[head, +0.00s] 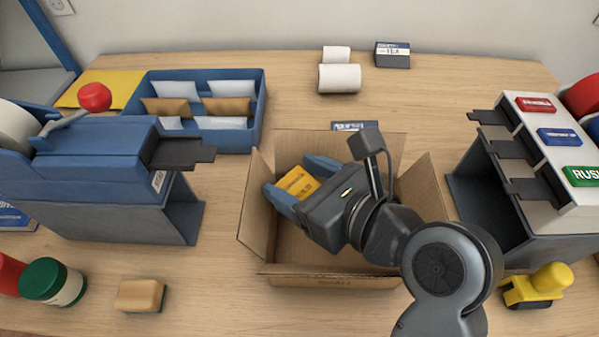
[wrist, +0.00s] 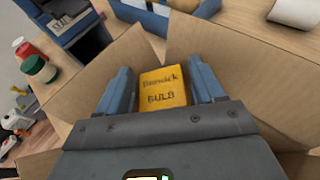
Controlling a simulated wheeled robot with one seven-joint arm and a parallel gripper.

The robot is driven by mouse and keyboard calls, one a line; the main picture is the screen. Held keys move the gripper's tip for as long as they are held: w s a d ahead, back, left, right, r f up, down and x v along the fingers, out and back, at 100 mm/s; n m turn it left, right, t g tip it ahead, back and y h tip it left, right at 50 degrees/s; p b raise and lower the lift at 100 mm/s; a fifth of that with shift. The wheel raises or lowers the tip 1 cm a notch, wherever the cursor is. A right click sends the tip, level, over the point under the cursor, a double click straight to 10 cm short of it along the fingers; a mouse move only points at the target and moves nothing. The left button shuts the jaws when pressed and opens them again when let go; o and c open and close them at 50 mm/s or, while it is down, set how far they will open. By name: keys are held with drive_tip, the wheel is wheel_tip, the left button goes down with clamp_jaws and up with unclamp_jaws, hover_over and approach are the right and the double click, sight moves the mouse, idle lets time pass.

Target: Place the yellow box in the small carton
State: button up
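The yellow box (head: 298,182) is between the two blue fingers of my gripper (head: 300,184), which look closed on its sides. In the wrist view the yellow box (wrist: 162,88) shows its dark print face-on between the fingertips. The small carton (head: 325,282) stands open on the counter with its flaps spread. My gripper and the box are over or within its opening, towards the left. I cannot tell how far the box is above the carton's floor. My arm hides much of the carton's right inside.
A blue tray of envelopes (head: 258,108) stands behind left. A blue dispenser (head: 90,160) is at left, a slotted unit with coloured labels (head: 530,150) at right. A sponge (head: 141,295) and yellow stamp (head: 540,285) lie in front.

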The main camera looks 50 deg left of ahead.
drive_tip(key=shift+r, duration=0.15)
drive_tip(key=shift+r+b, duration=0.3)
drive_tip(key=shift+b, duration=0.2)
drive_tip(key=v, duration=1.2)
drive_tip(key=shift+d+r, duration=0.1)
drive_tip(key=shift+d, duration=0.05)
